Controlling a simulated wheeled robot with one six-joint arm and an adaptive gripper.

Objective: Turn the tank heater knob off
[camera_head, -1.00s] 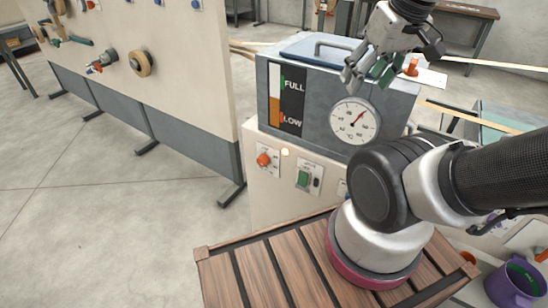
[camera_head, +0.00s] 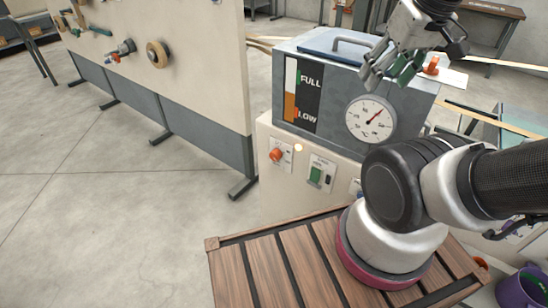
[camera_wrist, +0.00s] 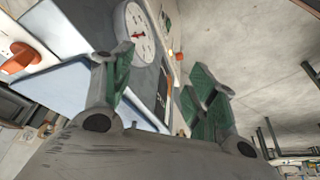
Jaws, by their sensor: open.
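An orange-red knob (camera_head: 277,154) sits on a white plate on the cream front panel below the grey tank (camera_head: 335,110). A small glowing lamp (camera_head: 298,147) is just right of it. A second orange knob (camera_head: 430,66) shows behind the tank's right end; an orange knob (camera_wrist: 20,58) on a white plate also shows in the wrist view. Lettering on the plates is too small to read. My gripper (camera_head: 388,72) is open and empty above the tank's right part, well away from the front-panel knob. Its green-padded fingers (camera_wrist: 160,78) are spread in the wrist view.
The tank bears a FULL/LOW level gauge (camera_head: 301,95) and a round dial (camera_head: 371,119). A green switch (camera_head: 316,174) is right of the front knob. A pegboard wall (camera_head: 190,60) stands at left. Open floor (camera_head: 120,210) lies in front of it.

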